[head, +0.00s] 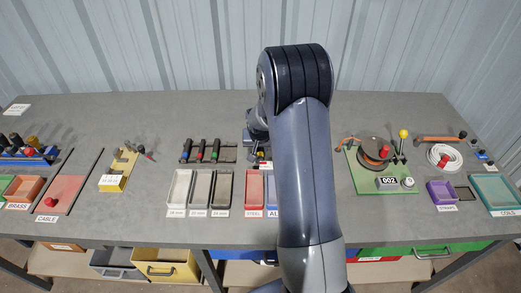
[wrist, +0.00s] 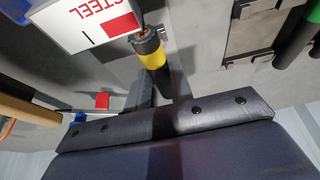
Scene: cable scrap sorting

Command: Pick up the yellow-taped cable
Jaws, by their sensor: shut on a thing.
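The yellow-taped cable (wrist: 152,60) is a short black piece with a yellow band and a copper-coloured end, seen in the wrist view. My gripper (wrist: 160,88) is shut on it; the dark jaw housing hides its lower part. In the head view my gripper (head: 259,150) is mostly behind my arm, over the middle of the bench behind the steel and adjoining trays. A small yellow spot of the cable (head: 261,154) shows there. I cannot tell how high it is above the bench.
A rack (head: 228,154) with several black cables stands to the left. Grey trays (head: 198,207), a red tray (head: 253,207) and a blue tray (head: 271,205) line the front. A green-based machine (head: 368,182) stands right. Bare bench (head: 210,110) lies behind.

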